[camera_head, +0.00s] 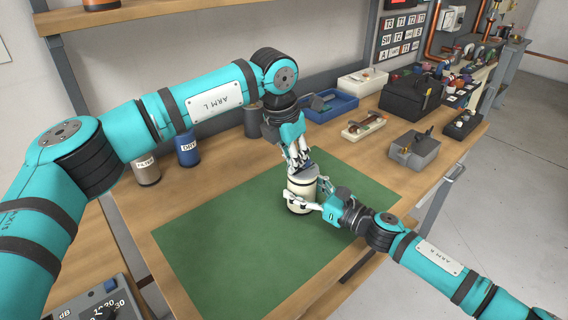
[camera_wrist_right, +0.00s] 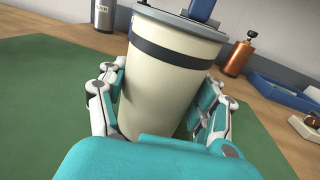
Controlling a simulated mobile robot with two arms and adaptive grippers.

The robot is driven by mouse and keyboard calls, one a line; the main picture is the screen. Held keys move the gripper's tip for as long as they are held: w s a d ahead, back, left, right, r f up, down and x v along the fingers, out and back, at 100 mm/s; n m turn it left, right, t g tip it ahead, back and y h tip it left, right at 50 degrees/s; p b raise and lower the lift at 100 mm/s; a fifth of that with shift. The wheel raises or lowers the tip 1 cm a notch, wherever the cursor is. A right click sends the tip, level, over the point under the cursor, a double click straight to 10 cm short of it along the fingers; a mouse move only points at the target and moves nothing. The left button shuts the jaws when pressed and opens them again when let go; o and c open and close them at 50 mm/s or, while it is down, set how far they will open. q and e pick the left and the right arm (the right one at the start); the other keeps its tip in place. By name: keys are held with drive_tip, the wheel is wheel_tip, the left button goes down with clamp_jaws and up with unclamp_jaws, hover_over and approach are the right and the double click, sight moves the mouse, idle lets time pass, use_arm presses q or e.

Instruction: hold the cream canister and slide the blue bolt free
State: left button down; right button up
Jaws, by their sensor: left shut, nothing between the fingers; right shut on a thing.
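The cream canister (camera_head: 300,194) stands upright on the green mat (camera_head: 215,235), with a dark band below its lid. My right gripper (camera_head: 318,196) is shut around its side; in the right wrist view its fingers flank the canister (camera_wrist_right: 165,85) left and right. The blue bolt (camera_wrist_right: 204,9) stands on the lid, its upper part cut off by the frame edge. My left gripper (camera_head: 301,160) points down just above the lid, shut and empty. Its fingers partly cover the lid in the head view, and I cannot tell whether they touch the bolt.
Behind the mat stand a cylinder marked FILTER (camera_head: 147,170), a blue DRY cylinder (camera_head: 188,148) and a dark one. At the back right are a blue tray (camera_head: 334,108), a black box (camera_head: 408,98) and a grey box (camera_head: 414,153). The mat's left part is clear.

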use_arm(q)
drive_tip(key=shift+w+d, duration=0.25)
drive_tip(key=shift+d, duration=0.1)
drive_tip(key=shift+a, duration=0.1)
use_arm(e)
drive_tip(key=shift+s+a, duration=0.1)
use_arm(q)
drive_tip(key=s+a+r, duration=0.2)
drive_tip(key=r, duration=0.3)
drive_tip(key=s+a+r, duration=0.2)
drive_tip(key=r, duration=0.2)
drive_tip(key=shift+s+a+r, duration=0.3)
drive_tip(key=shift+r, duration=0.05)
use_arm(e)
drive_tip(key=o, duration=1.6)
drive_tip(key=shift+c, duration=0.2)
